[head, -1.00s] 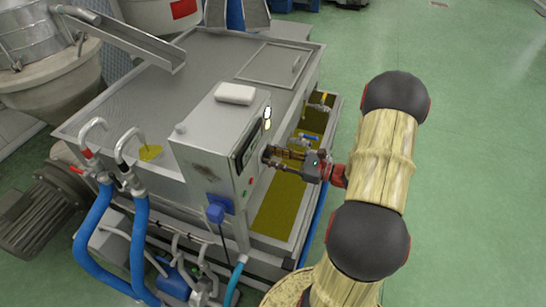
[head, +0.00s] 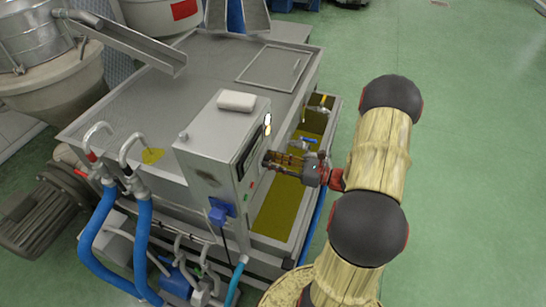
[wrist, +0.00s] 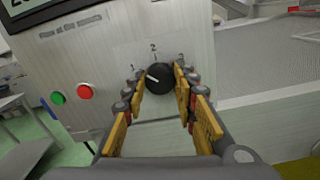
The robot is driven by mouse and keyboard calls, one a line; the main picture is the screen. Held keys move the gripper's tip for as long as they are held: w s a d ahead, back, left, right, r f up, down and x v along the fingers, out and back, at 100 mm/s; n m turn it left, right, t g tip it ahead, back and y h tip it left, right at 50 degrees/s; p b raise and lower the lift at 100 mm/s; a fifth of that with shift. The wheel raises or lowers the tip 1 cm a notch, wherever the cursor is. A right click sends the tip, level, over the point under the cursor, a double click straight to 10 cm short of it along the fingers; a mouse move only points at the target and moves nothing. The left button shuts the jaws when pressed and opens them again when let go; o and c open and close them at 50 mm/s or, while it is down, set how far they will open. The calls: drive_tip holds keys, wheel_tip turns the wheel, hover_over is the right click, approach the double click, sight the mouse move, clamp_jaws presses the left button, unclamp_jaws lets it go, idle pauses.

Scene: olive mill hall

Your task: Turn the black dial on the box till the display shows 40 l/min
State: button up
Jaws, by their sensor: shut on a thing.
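The grey metal box (head: 212,150) stands at the edge of the machine, its front panel facing right in the head view. In the wrist view the black dial (wrist: 159,80) sits on that panel, with a white pointer line toward the left and numbered marks around it, a 2 at the top. My gripper (wrist: 160,74) is shut on the dial, one finger on each side. In the head view my gripper (head: 268,160) reaches the panel from the right and hides the dial. The display (wrist: 28,8) is cut off at the top left of the wrist view; I cannot read its value.
A green button (wrist: 58,98) and a red button (wrist: 85,91) are left of the dial. A white block (head: 237,101) lies on the box. Below my gripper is an open trough of yellow-green oil (head: 282,207). Blue hoses (head: 143,240) stand at the left; green floor is clear at right.

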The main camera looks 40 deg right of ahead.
drive_tip(key=m+p, duration=0.4)
drive_tip(key=shift+r+m+p, duration=0.25)
drive_tip(key=shift+m+p, duration=0.05)
drive_tip(key=shift+p, duration=0.05)
drive_tip(key=m+p, duration=0.3)
drive_tip(key=m, duration=0.1)
drive_tip(key=shift+f, duration=0.15)
drive_tip(key=shift+m, duration=0.3)
drive_tip(key=o, duration=1.1)
drive_tip(key=shift+o, duration=0.2)
drive_tip(key=shift+f, duration=0.1)
drive_tip(key=v, duration=1.2)
